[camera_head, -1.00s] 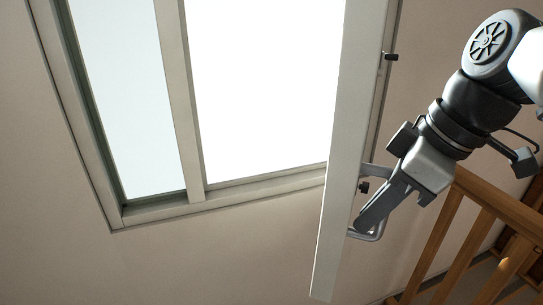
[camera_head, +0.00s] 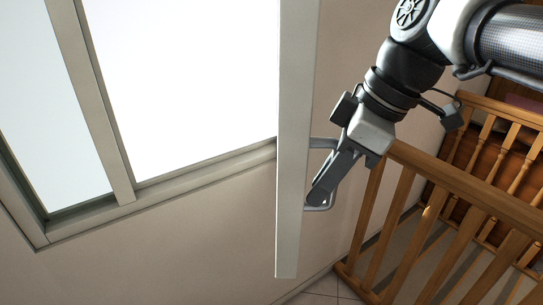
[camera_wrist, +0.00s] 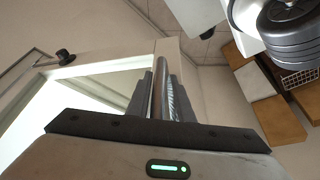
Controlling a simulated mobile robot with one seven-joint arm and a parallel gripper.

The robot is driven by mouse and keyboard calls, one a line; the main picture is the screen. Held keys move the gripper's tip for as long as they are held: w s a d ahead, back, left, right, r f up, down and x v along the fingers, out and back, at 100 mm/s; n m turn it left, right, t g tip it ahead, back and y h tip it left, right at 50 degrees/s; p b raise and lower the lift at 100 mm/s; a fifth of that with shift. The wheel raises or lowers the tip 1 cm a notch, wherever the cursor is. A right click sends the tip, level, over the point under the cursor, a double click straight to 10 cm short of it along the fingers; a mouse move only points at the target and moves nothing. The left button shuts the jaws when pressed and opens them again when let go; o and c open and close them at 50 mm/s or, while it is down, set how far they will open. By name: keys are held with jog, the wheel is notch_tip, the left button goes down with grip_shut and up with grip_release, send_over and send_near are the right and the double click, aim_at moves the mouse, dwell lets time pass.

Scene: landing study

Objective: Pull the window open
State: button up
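The window has a pale frame (camera_head: 90,100); its hinged sash (camera_head: 295,150) stands swung out from the bright opening and shows nearly edge-on in the head view. A grey bar handle (camera_head: 322,143) sticks out from the right side of the sash. My gripper (camera_head: 320,196) is at this handle, coming from the upper right. In the wrist view the handle bar (camera_wrist: 160,85) runs between the two dark fingers of my gripper (camera_wrist: 160,100), which are closed against it from both sides. Part of the handle is hidden behind the fingers in the head view.
A wooden railing (camera_head: 470,188) with balusters stands to the right and below my arm, with a second wooden railing (camera_head: 510,115) and stairs behind it. The beige wall (camera_head: 150,250) below the window is bare. Tiled floor (camera_head: 330,287) shows at the bottom.

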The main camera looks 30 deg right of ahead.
jog(key=p+v, duration=0.2)
jog(key=v, duration=1.5)
jog(key=shift+d+r, duration=0.2)
jog(key=shift+s, duration=0.1)
